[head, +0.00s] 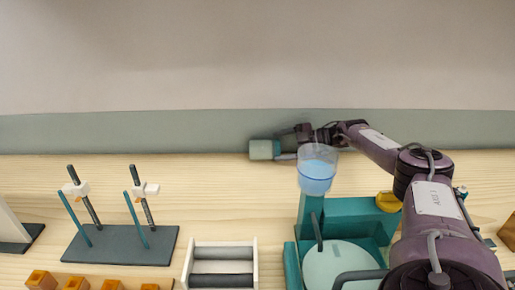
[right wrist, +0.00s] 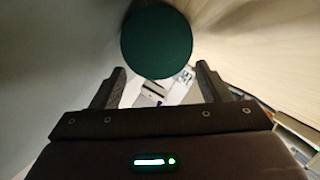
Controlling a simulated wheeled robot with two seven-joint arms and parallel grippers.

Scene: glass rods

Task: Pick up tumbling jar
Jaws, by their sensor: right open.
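The tumbling jar, a pale green cylinder (head: 262,150) with a darker end on its right, appears to lie on its side at the back of the table, by the wall. In the right wrist view its round dark green end (right wrist: 157,38) faces my gripper. My right gripper (head: 284,147) is open just to the right of the jar. In the right wrist view its fingers (right wrist: 160,72) stand apart, with the jar's end at or just beyond the tips; I cannot tell whether they touch it. My left gripper is not in view.
A beaker of blue liquid (head: 317,172) stands close in front of my right wrist, over a teal stand (head: 350,212). A white frame with rollers (head: 189,262) is at the front. A dark rod stand (head: 120,248) is at left. The table's back left is clear.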

